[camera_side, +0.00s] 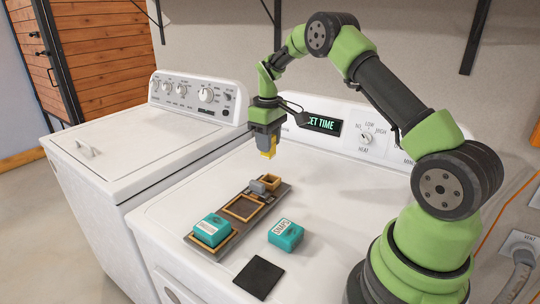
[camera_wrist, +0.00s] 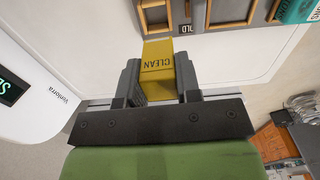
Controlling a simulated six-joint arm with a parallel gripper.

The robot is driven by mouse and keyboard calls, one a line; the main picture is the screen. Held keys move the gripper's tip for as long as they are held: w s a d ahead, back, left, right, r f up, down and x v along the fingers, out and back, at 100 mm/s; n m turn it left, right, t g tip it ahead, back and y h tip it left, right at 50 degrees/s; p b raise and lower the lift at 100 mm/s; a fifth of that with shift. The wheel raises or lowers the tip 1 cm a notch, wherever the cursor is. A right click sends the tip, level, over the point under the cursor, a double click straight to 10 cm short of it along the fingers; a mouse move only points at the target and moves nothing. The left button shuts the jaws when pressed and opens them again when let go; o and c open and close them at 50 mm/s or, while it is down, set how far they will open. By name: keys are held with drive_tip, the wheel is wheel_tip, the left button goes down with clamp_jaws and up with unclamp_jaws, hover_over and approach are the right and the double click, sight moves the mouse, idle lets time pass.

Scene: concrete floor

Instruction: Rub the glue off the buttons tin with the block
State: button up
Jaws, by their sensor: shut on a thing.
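My gripper (camera_side: 267,140) is shut on a yellow block (camera_side: 267,151) and holds it in the air above the white machine top, behind the board. In the wrist view the block (camera_wrist: 158,66) sits between both fingers and reads "CLEAN". A teal tin (camera_side: 212,229) with a white label sits in the near-left frame of the board. A second teal tin (camera_side: 285,235) lies apart, right of the board; its label seems to read "SNAPS". No glue can be made out.
The dark board (camera_side: 284,189) carries several wooden frames; the middle frame (camera_side: 243,207) looks empty. A black square pad (camera_side: 259,277) lies near the front edge. The machine's control panel (camera_side: 345,130) rises behind.

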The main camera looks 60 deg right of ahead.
drive_tip(key=s+a+r+n, duration=0.15)
drive_tip(key=a+n, duration=0.25)
drive_tip(key=a, duration=0.6)
drive_tip(key=s+a+n, duration=0.2)
drive_tip(key=a+n, duration=0.3)
drive_tip(key=a, duration=0.5)
drive_tip(key=shift+w+a+f, duration=0.1)
drive_tip(key=shift+w+f, duration=0.05)
drive_tip(key=shift+f, duration=3.4)
drive_tip(key=shift+w+f, duration=0.25)
drive_tip(key=shift+w, duration=0.05)
drive_tip(key=shift+w+r, duration=0.2)
drive_tip(key=shift+w, duration=0.25)
drive_tip(key=shift+w+f, duration=0.25)
drive_tip(key=shift+w, duration=2.15)
drive_tip(key=shift+s+r, duration=0.1)
drive_tip(key=shift+s, duration=3.05)
wheel_tip(320, 180, up, 8)
drive_tip(key=shift+f, duration=0.2)
